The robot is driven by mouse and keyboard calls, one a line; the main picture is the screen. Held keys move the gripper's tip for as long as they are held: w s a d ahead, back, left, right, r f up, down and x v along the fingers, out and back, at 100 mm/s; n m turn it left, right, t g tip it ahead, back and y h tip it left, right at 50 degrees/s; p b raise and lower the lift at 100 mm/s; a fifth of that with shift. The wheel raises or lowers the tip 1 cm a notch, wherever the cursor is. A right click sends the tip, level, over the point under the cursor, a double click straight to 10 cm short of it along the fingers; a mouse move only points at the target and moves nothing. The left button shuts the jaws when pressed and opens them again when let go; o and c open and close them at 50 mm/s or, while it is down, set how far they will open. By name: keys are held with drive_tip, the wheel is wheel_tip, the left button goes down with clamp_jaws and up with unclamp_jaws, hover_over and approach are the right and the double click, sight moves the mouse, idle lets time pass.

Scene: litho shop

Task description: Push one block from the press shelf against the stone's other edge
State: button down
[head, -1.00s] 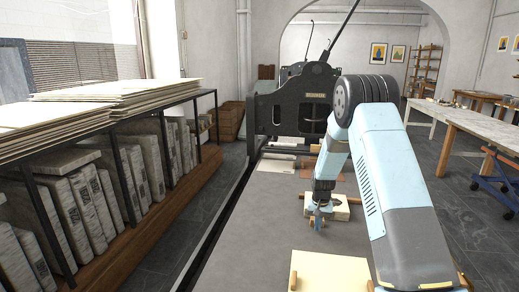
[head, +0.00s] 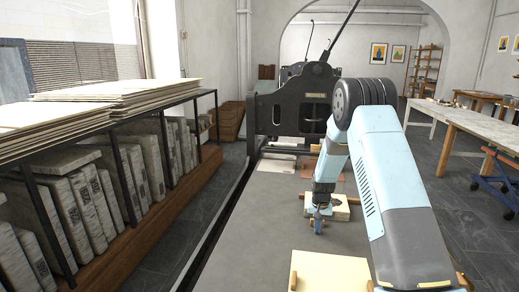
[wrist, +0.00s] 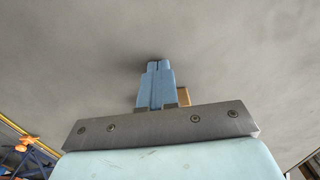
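My gripper (head: 318,227) points down over the grey press bed (head: 262,225), just in front of a pale stone slab (head: 342,212). In the wrist view its two blue fingers (wrist: 158,66) are together with nothing visible between them; their tips are at or close to the grey surface. A small tan wooden block (wrist: 183,96) shows partly behind the fingers, to their right. In the head view a wooden block (head: 353,200) lies at the slab's right side, and a small wooden piece shows at its left. My arm and gripper hide part of the slab.
A second cream slab (head: 330,272) lies nearer on the bed, with a small wooden block (head: 293,281) at its left edge. The black press frame (head: 290,103) stands at the far end. A rack of stones (head: 90,200) stands left. The bed's left part is bare.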

drive_tip(key=shift+w+d, duration=0.25)
drive_tip(key=shift+w, duration=0.95)
drive_tip(key=shift+w+d, duration=0.25)
drive_tip(key=shift+w, duration=0.95)
drive_tip(key=shift+s, duration=0.2)
idle(0.3)
drive_tip(key=shift+s+a+r, duration=0.15)
drive_tip(key=shift+s, duration=0.4)
drive_tip(key=shift+s+a+r, duration=0.1)
drive_tip(key=shift+s, duration=0.4)
wheel_tip(320, 180, up, 8)
idle(0.3)
